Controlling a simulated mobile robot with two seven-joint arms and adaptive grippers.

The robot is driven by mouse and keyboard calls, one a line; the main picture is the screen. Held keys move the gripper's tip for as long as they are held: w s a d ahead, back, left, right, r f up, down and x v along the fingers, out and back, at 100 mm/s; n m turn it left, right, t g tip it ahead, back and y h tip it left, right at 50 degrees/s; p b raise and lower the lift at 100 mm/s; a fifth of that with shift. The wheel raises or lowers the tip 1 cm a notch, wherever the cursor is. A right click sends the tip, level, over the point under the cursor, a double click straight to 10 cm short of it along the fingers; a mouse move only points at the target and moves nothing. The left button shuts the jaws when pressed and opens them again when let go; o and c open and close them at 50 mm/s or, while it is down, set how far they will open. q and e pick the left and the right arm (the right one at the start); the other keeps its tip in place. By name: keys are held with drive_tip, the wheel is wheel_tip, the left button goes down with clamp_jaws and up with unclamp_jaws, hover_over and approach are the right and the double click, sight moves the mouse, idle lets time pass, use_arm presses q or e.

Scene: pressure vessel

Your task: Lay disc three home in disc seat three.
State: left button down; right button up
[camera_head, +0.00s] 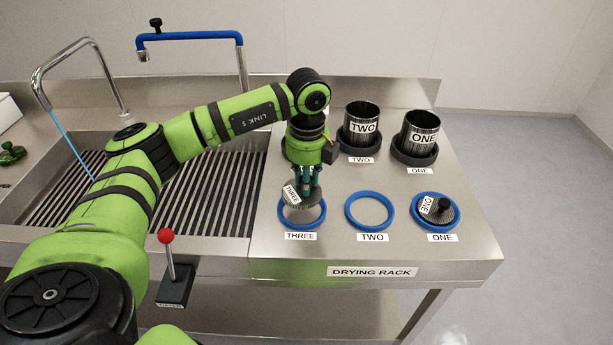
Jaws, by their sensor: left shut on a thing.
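Disc three (294,200), a grey disc with a "THREE" label, is held by my left gripper (311,194). The gripper points down and is shut on the disc. The disc looks tilted and shows over the far part of disc seat three (302,229), a blue ring with a "THREE" label in front of it. I cannot tell whether the disc touches the ring. The near part of the ring is empty. My right gripper is not in view.
Disc seat two (370,227) is an empty blue ring. Disc one (443,205) lies in the blue ring labelled ONE. A red-knobbed lever (166,238) stands at the front left, beside a slatted sink (215,190).

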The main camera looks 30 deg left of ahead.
use_arm(q)
drive_tip(key=shift+f+b, duration=0.95)
drive_tip(key=shift+f, duration=0.75)
drive_tip(key=shift+f+b, duration=0.8)
drive_tip(key=shift+f, duration=0.25)
drive_tip(key=c, duration=0.9)
unclamp_jaws()
wheel_tip(320, 180, up, 12)
drive_tip(key=shift+s+d+r, duration=0.1)
drive_tip(key=shift+s+d, duration=0.05)
